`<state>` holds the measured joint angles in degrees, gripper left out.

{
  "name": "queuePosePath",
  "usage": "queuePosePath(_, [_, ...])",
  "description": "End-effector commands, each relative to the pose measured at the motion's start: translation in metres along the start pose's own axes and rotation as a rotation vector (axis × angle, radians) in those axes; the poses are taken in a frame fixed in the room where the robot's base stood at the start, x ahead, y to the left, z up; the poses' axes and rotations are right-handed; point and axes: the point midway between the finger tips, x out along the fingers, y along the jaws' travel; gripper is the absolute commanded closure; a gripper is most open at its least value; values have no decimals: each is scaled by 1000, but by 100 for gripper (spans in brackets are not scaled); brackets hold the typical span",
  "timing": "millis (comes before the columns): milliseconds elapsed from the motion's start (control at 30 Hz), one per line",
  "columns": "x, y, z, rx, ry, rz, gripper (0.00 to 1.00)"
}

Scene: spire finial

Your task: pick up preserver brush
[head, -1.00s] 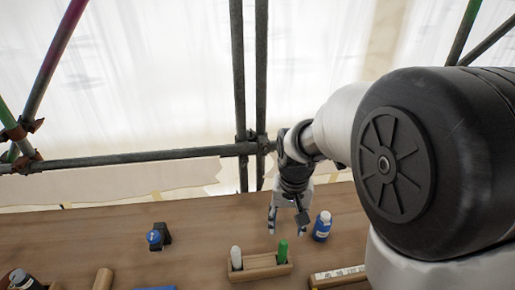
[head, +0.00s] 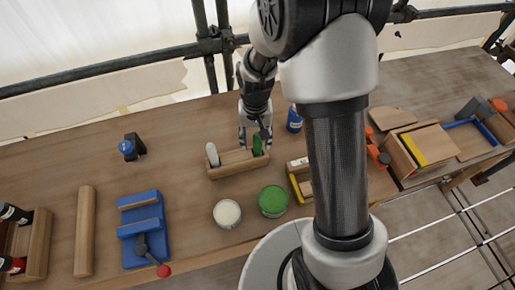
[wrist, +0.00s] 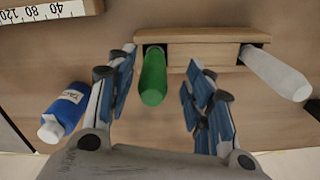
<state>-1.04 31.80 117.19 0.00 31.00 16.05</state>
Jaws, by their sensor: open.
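A wooden brush holder (head: 236,167) stands on the bench with two handles upright in it, one green (head: 257,146) and one white (head: 212,154). I cannot tell from any label which is the preserver brush. My gripper (head: 255,143) is open above the bench at the green handle. In the wrist view the green handle (wrist: 153,80) lies between the open fingers (wrist: 162,62), closer to the left finger, with no clear contact. The white handle (wrist: 275,74) is outside the fingers to the right. The brush ends are hidden in the holder (wrist: 203,54).
A blue bottle (head: 294,120) stands close to the right of my gripper. An open white tin (head: 227,213) and a green tin (head: 273,200) stand in front of the holder. A blue vise-like tool (head: 146,230) is at left. Scaffold poles run behind the bench.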

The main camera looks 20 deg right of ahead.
Motion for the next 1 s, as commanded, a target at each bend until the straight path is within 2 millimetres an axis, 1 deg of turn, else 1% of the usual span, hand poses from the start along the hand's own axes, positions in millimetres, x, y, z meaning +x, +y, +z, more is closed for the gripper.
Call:
queuePosePath(167, [13, 2, -2, 0, -1, 0, 52])
queuePosePath(300, [36, 7, -6, 2, -3, 1, 52])
queuePosePath(400, [49, 6, -5, 1, -3, 1, 52])
queuePosePath(500, [53, 6, -6, 0, 0, 0, 52])
queuePosePath(667, [52, 6, -6, 0, 1, 0, 52])
queuePosePath(1000, [52, 6, -6, 0, 0, 0, 74])
